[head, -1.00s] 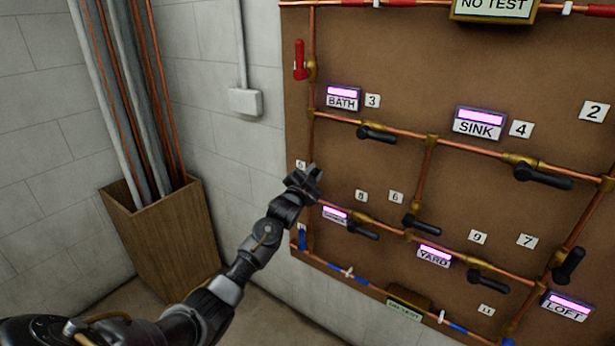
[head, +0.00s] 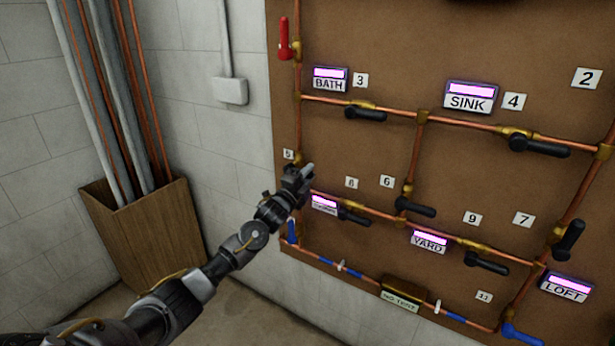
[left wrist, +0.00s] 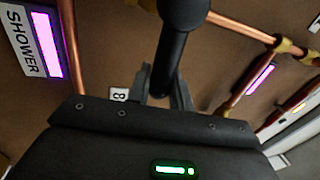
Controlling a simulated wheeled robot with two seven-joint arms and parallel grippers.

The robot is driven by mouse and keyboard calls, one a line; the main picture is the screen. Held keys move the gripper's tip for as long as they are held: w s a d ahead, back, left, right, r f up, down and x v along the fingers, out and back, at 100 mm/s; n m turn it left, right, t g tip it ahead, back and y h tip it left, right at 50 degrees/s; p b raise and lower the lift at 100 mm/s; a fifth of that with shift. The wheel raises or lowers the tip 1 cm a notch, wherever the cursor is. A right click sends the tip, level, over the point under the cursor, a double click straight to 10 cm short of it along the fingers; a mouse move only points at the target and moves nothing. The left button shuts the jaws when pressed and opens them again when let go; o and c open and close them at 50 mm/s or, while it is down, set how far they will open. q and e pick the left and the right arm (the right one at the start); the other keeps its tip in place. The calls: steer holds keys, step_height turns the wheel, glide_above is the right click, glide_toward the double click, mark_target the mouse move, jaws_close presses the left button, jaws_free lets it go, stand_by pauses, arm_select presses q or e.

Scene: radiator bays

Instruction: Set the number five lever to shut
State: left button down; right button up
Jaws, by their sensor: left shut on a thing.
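My left gripper (head: 300,174) is at the left vertical copper pipe, just right of the small number 5 tag (head: 288,154). In the left wrist view, a black lever handle (left wrist: 175,50) runs down between its two fingers, which are shut on the handle's end. The handle stands at a clear angle to the copper pipe at upper right (left wrist: 240,28). In the head view my gripper hides the number five lever. My right gripper is out of view.
Below right are the number 8 lever (head: 354,216) and a lit label (head: 324,202). Above are the BATH label (head: 330,79) and a red lever (head: 284,40). A blue lever (head: 292,231) is below. A wooden bin of pipes (head: 150,230) stands left.

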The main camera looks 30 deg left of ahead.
arm_select(q)
steer(key=shift+f+m, duration=0.25)
steer(key=shift+m, duration=0.15)
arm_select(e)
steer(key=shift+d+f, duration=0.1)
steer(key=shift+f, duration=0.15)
arm_select(q)
steer(key=c, duration=1.3)
jaws_free()
steer(key=shift+s, duration=0.2)
steer(key=s+f+b, duration=0.2)
steer(key=s, duration=0.8)
steer(key=shift+a, duration=0.3)
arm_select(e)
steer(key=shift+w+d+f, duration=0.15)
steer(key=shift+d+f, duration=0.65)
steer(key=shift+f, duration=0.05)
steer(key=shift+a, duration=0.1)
